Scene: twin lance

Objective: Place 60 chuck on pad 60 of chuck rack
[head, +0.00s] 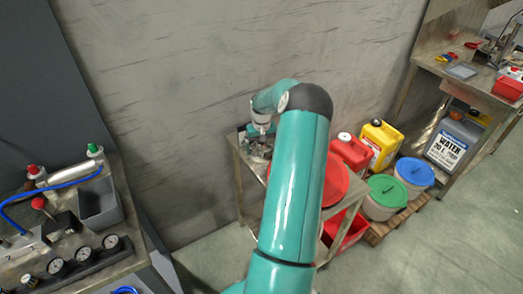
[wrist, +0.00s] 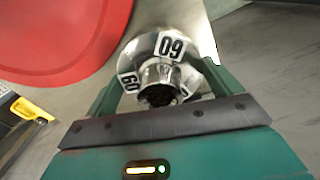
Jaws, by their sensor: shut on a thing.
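The 60 chuck (wrist: 158,72) is a shiny metal piece with white labels reading 60 and a dark round opening facing the wrist camera. It sits between the two green fingers of my gripper (wrist: 167,76), which is shut on it. In the head view my gripper (head: 260,140) is small, at the end of my teal arm, over the left end of a metal cart. Dark and metallic items (head: 250,148) lie around it there. I cannot tell which is the chuck rack. Pad 60 cannot be made out.
A large red round thing (wrist: 60,35) is close on the left in the wrist view; part of it shows behind my arm in the head view (head: 334,180). Red (head: 350,152) and yellow (head: 381,143) canisters and lidded buckets stand right of the cart (head: 243,172). A wall is behind.

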